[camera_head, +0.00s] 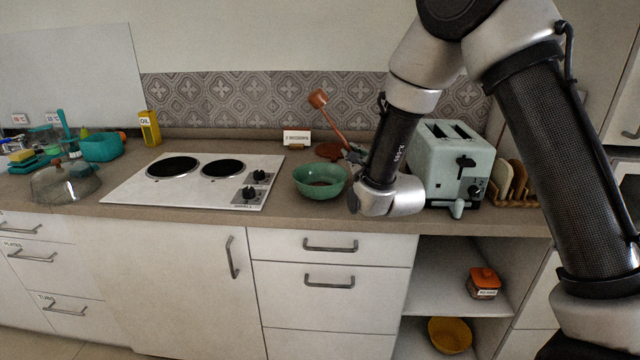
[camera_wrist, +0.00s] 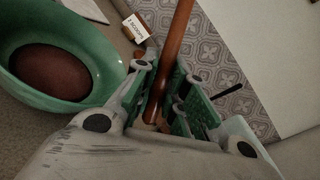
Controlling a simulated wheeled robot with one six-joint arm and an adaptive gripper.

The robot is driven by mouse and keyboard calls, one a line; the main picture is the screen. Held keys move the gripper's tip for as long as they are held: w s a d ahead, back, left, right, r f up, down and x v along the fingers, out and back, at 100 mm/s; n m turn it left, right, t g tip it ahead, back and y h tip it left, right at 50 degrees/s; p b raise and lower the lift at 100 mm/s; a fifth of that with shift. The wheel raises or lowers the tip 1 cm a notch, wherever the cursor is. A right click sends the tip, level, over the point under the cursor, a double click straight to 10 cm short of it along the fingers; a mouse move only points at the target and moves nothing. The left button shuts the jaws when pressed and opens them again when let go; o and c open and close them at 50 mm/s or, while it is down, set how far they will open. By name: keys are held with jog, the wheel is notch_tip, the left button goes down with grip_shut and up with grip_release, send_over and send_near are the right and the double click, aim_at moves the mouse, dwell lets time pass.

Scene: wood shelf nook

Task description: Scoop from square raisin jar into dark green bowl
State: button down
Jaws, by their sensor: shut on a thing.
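My gripper (camera_head: 354,156) is shut on the handle of a brown scoop (camera_head: 319,100), which tilts up and left with its head high. The wrist view shows the handle (camera_wrist: 178,45) between the fingers (camera_wrist: 170,110). The green bowl (camera_head: 320,190) stands on the counter below and left of my gripper. In the wrist view the bowl (camera_wrist: 103,50) has a reddish-brown layer inside. A small square jar (camera_head: 483,291) with an orange lid and a label sits on the open shelf under the counter; its label is too small to read surely.
A card (camera_head: 296,138) stands behind the bowl, near a brown round thing (camera_head: 328,151). The hob (camera_head: 195,180) lies left, the toaster (camera_head: 450,165) right, with a rack (camera_head: 515,185) beyond. A yellow bowl (camera_head: 450,335) sits on the lower shelf.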

jog(key=shift+s+a+f+m, duration=0.25)
jog(key=shift+a+f+m, duration=0.3)
jog(key=shift+a+m, duration=0.25)
dwell(0.4)
dwell(0.8)
